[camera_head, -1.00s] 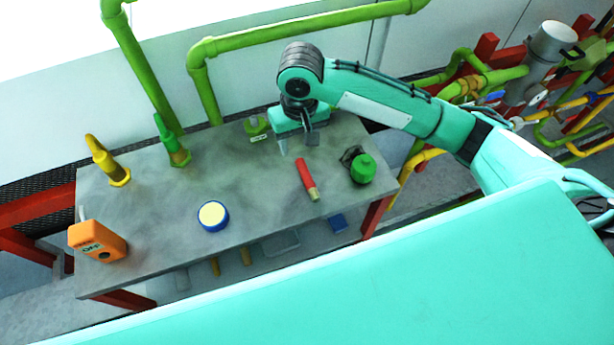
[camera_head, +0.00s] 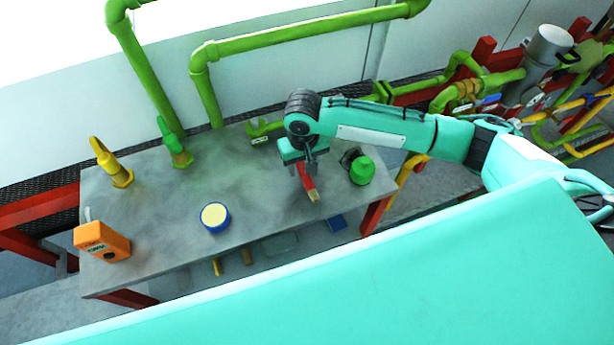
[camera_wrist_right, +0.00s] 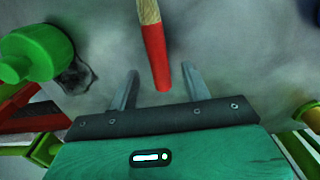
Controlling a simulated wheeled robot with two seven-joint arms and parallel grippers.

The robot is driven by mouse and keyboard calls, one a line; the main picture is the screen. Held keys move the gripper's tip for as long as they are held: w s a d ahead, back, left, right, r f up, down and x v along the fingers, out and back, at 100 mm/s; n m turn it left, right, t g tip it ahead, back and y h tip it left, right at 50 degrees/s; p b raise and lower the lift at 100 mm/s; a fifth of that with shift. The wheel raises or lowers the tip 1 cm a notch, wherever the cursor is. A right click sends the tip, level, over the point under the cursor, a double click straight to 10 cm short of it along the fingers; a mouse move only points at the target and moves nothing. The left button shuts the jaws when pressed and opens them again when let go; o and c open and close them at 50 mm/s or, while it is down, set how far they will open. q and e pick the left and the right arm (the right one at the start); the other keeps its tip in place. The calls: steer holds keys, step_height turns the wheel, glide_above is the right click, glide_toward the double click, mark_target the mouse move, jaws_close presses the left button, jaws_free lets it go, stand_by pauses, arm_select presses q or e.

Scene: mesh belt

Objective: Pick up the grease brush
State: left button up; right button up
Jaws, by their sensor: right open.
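The grease brush (camera_head: 312,193) appears to be the red-handled tool with a pale wooden-coloured end, lying on the grey table. In the right wrist view its red handle (camera_wrist_right: 154,55) points toward the gap between my fingers. My right gripper (camera_head: 303,170) is over the handle's far end and hides part of it in the head view. In the right wrist view my right gripper (camera_wrist_right: 159,80) is open, with one finger on each side of the handle's end and nothing held. My left gripper is not in view.
A green bottle-like object (camera_head: 362,170) with a dark part stands just right of the brush on the table (camera_head: 150,235). A blue-rimmed round tin (camera_head: 215,217), an orange box (camera_head: 102,242), and yellow (camera_head: 112,165) and green (camera_head: 174,145) upright fittings stand left. A green fitting (camera_head: 262,130) lies behind.

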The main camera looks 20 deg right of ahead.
steer(key=shift+d+f, duration=0.1)
steer(key=shift+f, duration=1.3)
jaws_close()
